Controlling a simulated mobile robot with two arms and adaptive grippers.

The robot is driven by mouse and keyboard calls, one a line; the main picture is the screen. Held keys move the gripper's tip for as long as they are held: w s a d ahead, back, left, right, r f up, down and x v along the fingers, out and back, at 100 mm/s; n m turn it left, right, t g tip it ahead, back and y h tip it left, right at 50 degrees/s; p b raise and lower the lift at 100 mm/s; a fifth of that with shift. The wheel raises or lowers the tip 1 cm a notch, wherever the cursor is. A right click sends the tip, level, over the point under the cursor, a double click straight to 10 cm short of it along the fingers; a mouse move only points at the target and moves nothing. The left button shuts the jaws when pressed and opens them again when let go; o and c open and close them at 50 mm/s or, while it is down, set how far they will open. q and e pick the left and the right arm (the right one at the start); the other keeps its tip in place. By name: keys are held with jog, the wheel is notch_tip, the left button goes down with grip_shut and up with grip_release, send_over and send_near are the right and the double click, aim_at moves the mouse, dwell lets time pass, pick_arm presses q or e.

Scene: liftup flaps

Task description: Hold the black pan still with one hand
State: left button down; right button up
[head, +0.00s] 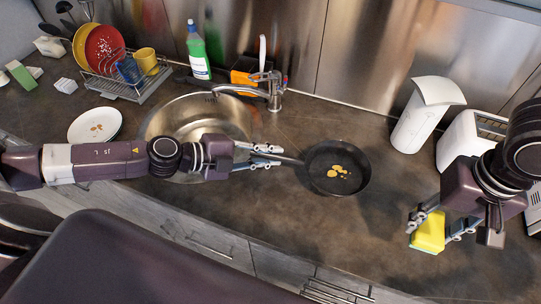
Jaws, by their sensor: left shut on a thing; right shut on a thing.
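The black pan (325,159) lies on the dark counter right of the sink, with yellow-brown residue inside it. Its handle points left. My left gripper (279,158) is shut on the pan's handle at the pan's left side. My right gripper (432,227) is at the right and is shut on a yellow sponge (428,233). The sponge is to the right of and nearer than the pan, apart from it. Whether the sponge touches the counter I cannot tell.
A round metal sink (205,111) with a faucet (272,90) lies behind my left arm. A dirty white plate (95,125) and a dish rack (128,88) stand at the left. A white paper roll holder (415,122) stands behind right. Counter between pan and sponge is clear.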

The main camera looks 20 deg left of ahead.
pick_arm(q)
jog(key=shift+r, duration=0.15)
pick_arm(e)
jog(key=shift+r, duration=0.1)
pick_arm(q)
jog(key=shift+d+p, duration=0.1)
jog(key=shift+p, duration=0.2)
pick_arm(e)
jog(key=shift+r, duration=0.25)
jog(key=shift+f, duration=0.15)
